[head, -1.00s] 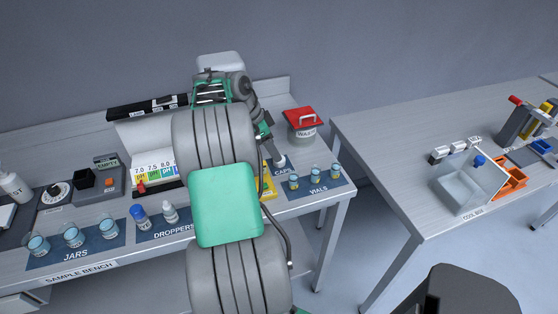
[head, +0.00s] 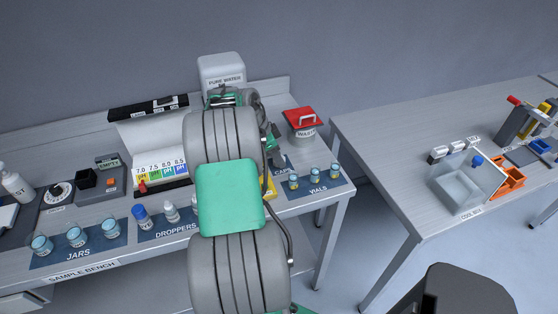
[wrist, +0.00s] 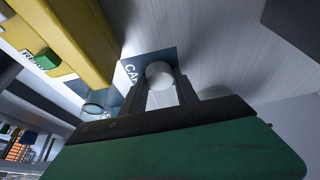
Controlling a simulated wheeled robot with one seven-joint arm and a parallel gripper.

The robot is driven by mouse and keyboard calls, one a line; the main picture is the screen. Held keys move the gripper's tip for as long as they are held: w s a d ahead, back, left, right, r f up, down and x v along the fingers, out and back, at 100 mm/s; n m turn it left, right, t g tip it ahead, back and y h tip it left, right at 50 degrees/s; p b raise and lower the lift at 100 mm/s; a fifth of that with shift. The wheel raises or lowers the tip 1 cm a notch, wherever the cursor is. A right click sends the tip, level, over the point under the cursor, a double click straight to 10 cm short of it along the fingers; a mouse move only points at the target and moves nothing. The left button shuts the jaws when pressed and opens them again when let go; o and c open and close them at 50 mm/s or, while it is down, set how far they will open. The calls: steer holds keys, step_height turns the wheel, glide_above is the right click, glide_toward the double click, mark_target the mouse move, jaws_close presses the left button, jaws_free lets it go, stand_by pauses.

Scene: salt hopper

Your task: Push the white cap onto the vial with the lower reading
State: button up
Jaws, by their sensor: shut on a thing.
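My gripper (wrist: 162,92) is shut on a white cap (wrist: 159,74), which shows between its two fingertips in the wrist view. Behind the cap lies the dark caps mat (wrist: 146,63); I cannot tell whether the cap touches it. In the head view my arm hides most of the gripper and the cap.
A red-lidded waste bin (head: 301,124) stands behind the vials. A yellow device with a green button (wrist: 47,59) is left of my gripper in the wrist view. Several jars and droppers (head: 171,212) line the bench's front left. A gap separates the bench from the right table (head: 400,150).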

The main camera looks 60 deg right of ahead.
jaws_close()
steer(key=shift+r, duration=0.1)
